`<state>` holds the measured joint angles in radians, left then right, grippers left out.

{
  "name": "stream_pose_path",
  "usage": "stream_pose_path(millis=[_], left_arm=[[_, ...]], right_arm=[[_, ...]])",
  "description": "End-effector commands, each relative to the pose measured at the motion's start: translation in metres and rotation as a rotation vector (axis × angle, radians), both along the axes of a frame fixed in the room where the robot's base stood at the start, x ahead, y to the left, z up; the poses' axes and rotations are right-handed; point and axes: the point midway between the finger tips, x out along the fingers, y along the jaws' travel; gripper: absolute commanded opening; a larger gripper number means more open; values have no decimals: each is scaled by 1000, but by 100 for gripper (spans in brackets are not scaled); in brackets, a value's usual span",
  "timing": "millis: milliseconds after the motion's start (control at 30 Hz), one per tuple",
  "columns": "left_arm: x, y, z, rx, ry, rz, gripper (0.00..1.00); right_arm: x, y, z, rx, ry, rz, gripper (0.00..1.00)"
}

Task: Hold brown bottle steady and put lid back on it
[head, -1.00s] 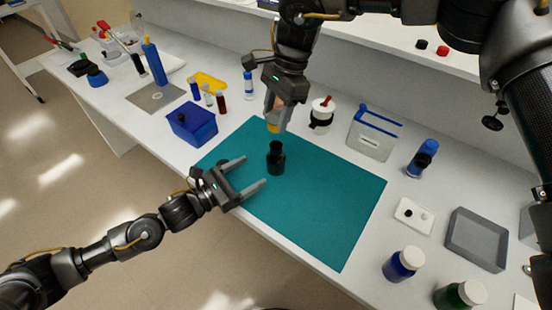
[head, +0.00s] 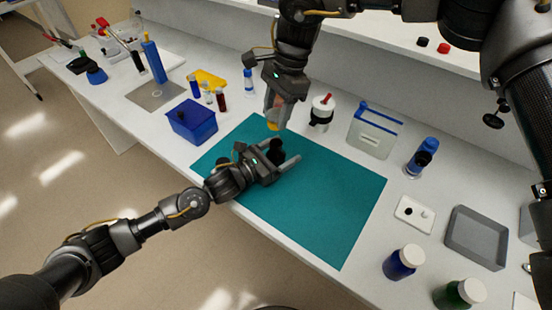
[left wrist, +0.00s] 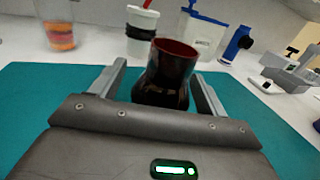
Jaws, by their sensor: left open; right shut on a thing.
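The brown bottle (head: 276,150) stands upright and open on the teal mat (head: 320,215). The left wrist view shows its dark reddish-brown body and open mouth (left wrist: 172,72). My left gripper (head: 286,157) is open, low over the mat, with one finger on each side of the bottle; contact cannot be told. In the left wrist view its fingers (left wrist: 160,90) flank the bottle.
Blue (head: 403,262) and green (head: 459,294) bottles stand at the lower right. The mat's right part is clear.

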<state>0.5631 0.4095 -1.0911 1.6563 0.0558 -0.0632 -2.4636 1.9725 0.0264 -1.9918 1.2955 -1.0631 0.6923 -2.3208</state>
Motion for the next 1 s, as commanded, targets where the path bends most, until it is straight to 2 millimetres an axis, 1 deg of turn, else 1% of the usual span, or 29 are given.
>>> stream_pose_path(millis=[333,367,833,867,1000], left_arm=[[2,-3,0,0,0,0,75],[2,-2,0,0,0,0,73],[2,-2,0,0,0,0,11],[2,-2,0,0,0,0,9],[2,-2,0,0,0,0,9]], right_arm=[[0,0,0,0,0,0,26],[0,0,0,0,0,0,26],[0,0,0,0,0,0,26],[0,0,0,0,0,0,26],[0,0,-5,0,1,0,26]])
